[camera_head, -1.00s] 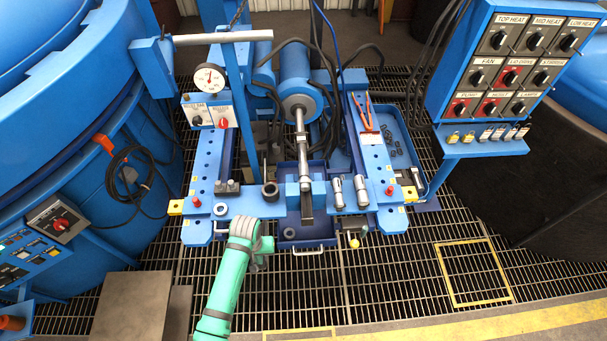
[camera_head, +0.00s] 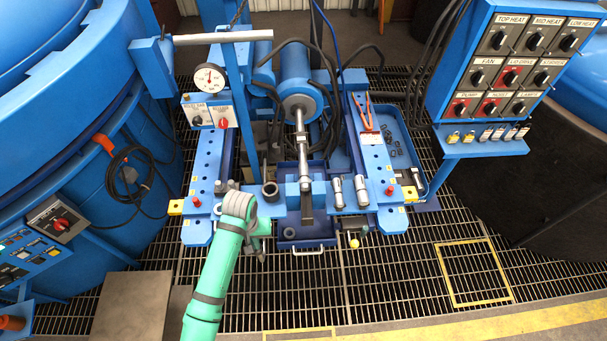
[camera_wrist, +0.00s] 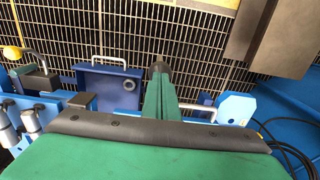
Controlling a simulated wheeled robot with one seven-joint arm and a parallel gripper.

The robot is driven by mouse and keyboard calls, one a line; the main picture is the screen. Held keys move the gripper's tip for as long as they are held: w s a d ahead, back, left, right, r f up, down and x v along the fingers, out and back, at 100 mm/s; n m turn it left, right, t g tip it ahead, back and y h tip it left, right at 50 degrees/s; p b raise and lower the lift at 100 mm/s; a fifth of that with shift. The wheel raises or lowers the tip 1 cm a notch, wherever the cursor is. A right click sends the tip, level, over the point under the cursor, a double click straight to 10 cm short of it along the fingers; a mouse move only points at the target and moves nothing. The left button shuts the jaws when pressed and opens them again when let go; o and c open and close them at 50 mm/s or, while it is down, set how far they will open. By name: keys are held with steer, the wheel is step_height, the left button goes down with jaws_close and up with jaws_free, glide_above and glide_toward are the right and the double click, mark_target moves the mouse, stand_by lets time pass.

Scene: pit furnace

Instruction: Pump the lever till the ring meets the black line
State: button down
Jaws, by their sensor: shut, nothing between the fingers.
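A pale horizontal bar (camera_head: 222,37), which looks like the lever, sticks out from a blue block at the upper left of the press. A bright collar (camera_head: 302,138) sits on the polished rod (camera_head: 304,165) below the blue cylinder. I cannot tell whether this collar is the ring, and no black line is clear. My gripper (camera_head: 260,253) points down in front of the press's blue front beam, well below the bar and apart from it. It is shut and empty. In the wrist view my gripper (camera_wrist: 158,72) shows its dark tip beside a blue tray.
The blue tray (camera_wrist: 92,103) holds a small grey washer (camera_wrist: 128,85). A dial gauge (camera_head: 209,77) stands under the bar. A labelled switch panel (camera_head: 520,60) is at upper right. A big blue tank (camera_head: 80,190) is at left. Grating floor (camera_head: 390,280) in front is clear.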

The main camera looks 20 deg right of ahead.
steer(key=shift+r, duration=0.45)
step_height(320, 180, down, 11)
steer(key=s, duration=0.2)
steer(key=shift+s+a, duration=0.25)
steer(key=shift+a, duration=0.1)
steer(key=shift+r, duration=0.1)
steer(key=w+r, duration=0.1)
steer(key=r, duration=0.6)
steer(key=w+r, duration=0.1)
steer(key=r, duration=0.2)
steer(key=shift+w+d+r, duration=0.3)
steer(key=shift+d+r, duration=0.1)
